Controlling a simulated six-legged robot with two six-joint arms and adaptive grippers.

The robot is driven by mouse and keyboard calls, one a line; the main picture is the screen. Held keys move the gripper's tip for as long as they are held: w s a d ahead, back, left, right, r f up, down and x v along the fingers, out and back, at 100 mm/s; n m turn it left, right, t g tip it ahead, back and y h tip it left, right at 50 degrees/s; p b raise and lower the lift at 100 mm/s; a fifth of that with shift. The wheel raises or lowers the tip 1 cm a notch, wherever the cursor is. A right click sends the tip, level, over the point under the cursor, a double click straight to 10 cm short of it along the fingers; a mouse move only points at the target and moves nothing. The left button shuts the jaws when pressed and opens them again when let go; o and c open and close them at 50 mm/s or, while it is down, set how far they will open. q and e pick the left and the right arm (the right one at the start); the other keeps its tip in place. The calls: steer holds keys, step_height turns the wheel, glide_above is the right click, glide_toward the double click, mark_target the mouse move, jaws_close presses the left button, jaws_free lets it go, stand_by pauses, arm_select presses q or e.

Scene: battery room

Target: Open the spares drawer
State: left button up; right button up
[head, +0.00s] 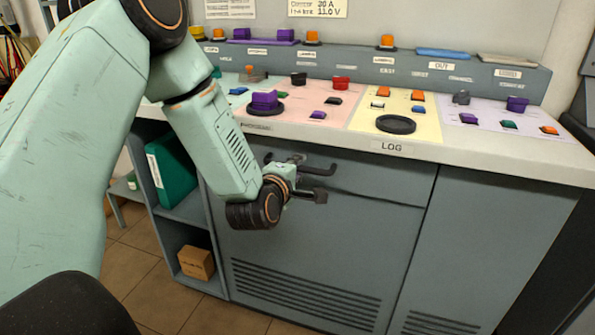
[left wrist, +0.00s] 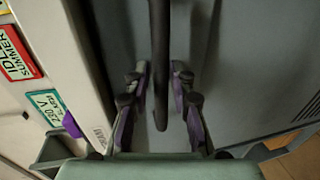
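The drawer front (head: 385,182) is a grey panel under the white counter edge, and it looks shut and flush with the cabinet. Its dark bar handle (head: 321,171) is partly hidden by my left gripper (head: 305,178). My left gripper is at the left part of the handle. In the left wrist view the dark handle bar (left wrist: 159,60) runs between the two fingers of my left gripper (left wrist: 160,78). The fingers stand apart, one on each side of the bar, with narrow gaps. My right gripper is in neither view.
The counter (head: 470,155) above carries coloured panels with several knobs and blocks. Left of the drawer an open shelf holds a green binder (head: 172,172) and a cardboard box (head: 196,263). A vented panel lies below the drawer.

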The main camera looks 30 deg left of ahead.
arm_select(q)
steer(key=shift+w+f, duration=0.15)
steer(key=shift+w, duration=0.1)
steer(key=shift+s, duration=0.1)
steer(key=c, duration=0.4)
jaws_close()
